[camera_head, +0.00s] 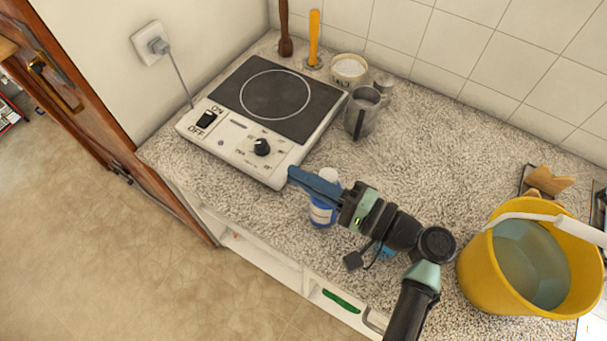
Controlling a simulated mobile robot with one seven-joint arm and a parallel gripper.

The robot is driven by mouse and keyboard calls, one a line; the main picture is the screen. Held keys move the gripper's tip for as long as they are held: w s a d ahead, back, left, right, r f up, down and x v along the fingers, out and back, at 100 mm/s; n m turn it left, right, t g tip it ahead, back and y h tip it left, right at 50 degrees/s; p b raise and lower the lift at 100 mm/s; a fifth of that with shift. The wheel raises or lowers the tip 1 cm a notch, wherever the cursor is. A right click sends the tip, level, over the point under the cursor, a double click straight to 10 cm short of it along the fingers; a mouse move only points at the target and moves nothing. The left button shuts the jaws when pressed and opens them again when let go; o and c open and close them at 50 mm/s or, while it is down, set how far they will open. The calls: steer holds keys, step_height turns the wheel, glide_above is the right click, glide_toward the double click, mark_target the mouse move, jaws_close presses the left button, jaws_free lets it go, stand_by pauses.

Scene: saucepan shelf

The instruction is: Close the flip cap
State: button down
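A small white container with a blue label (322,213) stands on the speckled counter, in front of the hotplate's right corner. My gripper (294,174) reaches over it from the right, with its blue fingers crossing its upper part in the picture. The flip cap is mostly hidden behind the fingers; a pale bit of the top (330,174) shows just above them. I cannot tell whether the cap is open or shut, or whether the fingers touch it. The fingers look close together, but the gap between them does not show.
A hotplate (209,148) stands left of the container. A metal jug (362,118) and a bowl of white grains (348,72) are behind. A yellow bucket (483,285) stands at the right. The counter's middle right is clear; its front edge is near the container.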

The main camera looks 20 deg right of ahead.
steer(key=shift+f+n+b, duration=0.25)
steer(key=shift+n+b, duration=0.45)
steer(key=shift+b, duration=0.15)
steer(key=c, duration=1)
jaws_free()
steer(key=b+v, duration=0.1)
steer(key=v, duration=0.6)
steer(key=shift+s+d+b, duration=0.15)
steer(key=shift+s+b, duration=0.15)
steer(key=shift+b, duration=0.05)
